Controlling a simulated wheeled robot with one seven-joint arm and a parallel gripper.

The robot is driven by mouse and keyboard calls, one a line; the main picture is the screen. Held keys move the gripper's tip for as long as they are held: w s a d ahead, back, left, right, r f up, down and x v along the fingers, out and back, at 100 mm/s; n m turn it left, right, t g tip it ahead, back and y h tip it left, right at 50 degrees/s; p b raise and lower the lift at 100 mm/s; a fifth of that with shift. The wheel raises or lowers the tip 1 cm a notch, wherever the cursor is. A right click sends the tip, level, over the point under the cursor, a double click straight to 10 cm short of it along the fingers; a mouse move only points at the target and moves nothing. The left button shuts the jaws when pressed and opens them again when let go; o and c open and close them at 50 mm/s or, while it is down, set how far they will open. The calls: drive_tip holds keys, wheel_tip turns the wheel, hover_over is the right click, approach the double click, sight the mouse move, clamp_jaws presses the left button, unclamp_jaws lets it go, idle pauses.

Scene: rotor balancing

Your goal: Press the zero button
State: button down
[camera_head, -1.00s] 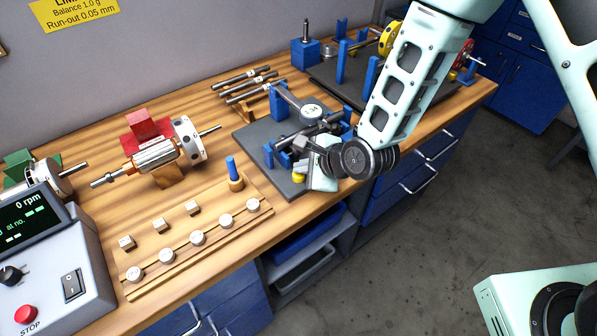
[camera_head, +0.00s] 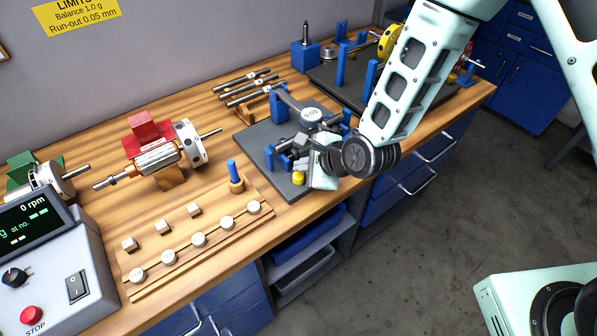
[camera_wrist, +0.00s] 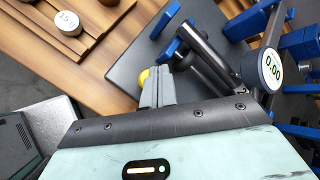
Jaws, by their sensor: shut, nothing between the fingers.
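The small yellow knob-like button (camera_head: 299,178), which I take to be the zero button, is at the front edge of the dark grey plate (camera_head: 249,136). In the wrist view the yellow button (camera_wrist: 144,76) is partly covered by my fingertips (camera_wrist: 157,75). My gripper (camera_head: 304,164) is shut and empty, right at the button; whether it touches or presses it I cannot tell. The round gauge (camera_head: 312,115) stands on the plate behind my gripper. Its face reads 0.00 in the wrist view (camera_wrist: 272,68).
A rotor (camera_head: 157,154) rests on the bench at left. A wooden rack (camera_head: 170,273) with several round weights lies at the front. The control box (camera_head: 70,250) is at far left. Blue posts and shafts on the plate crowd my gripper.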

sight(303, 177)
drive_tip(key=shift+r+p, duration=1.95)
drive_tip(key=shift+r, duration=0.6)
